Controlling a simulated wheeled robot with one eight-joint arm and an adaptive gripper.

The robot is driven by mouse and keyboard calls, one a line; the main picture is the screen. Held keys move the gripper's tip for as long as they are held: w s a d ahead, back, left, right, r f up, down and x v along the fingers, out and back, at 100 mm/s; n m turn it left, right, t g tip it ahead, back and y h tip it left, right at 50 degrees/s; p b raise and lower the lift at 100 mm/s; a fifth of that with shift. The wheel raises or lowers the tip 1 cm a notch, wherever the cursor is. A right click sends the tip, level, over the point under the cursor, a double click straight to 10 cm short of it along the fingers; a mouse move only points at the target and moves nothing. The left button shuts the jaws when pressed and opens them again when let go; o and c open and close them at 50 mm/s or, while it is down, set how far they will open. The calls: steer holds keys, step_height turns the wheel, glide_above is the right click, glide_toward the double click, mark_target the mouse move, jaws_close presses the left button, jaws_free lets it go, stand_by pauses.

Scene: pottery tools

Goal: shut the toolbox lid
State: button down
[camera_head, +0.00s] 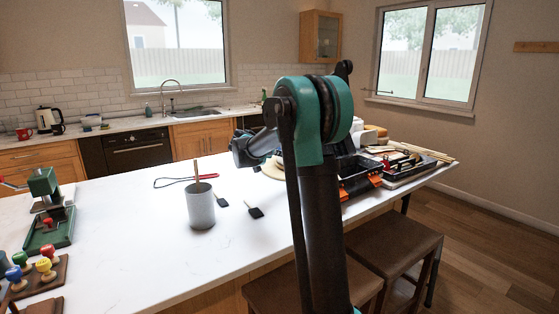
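The toolbox (359,187) is black with orange latches on its near side. It stands on the right part of the white counter, just right of my arm, which hides its left side. Its dark inside seems to show from above, so it looks open, but I cannot make out the lid clearly. My arm rises through the middle of the view and bends away over the counter. A dark link of it shows to the left of the toolbox. My gripper's fingers are not visible, probably hidden behind the arm.
A grey cup (201,208) holding a stick stands on the white counter (150,245), near two black brushes and a red-handled loop. A dark tray (413,167) with tools lies right of the toolbox. Stools (392,243) stand in front. Coloured-knob tools (43,268) sit at left.

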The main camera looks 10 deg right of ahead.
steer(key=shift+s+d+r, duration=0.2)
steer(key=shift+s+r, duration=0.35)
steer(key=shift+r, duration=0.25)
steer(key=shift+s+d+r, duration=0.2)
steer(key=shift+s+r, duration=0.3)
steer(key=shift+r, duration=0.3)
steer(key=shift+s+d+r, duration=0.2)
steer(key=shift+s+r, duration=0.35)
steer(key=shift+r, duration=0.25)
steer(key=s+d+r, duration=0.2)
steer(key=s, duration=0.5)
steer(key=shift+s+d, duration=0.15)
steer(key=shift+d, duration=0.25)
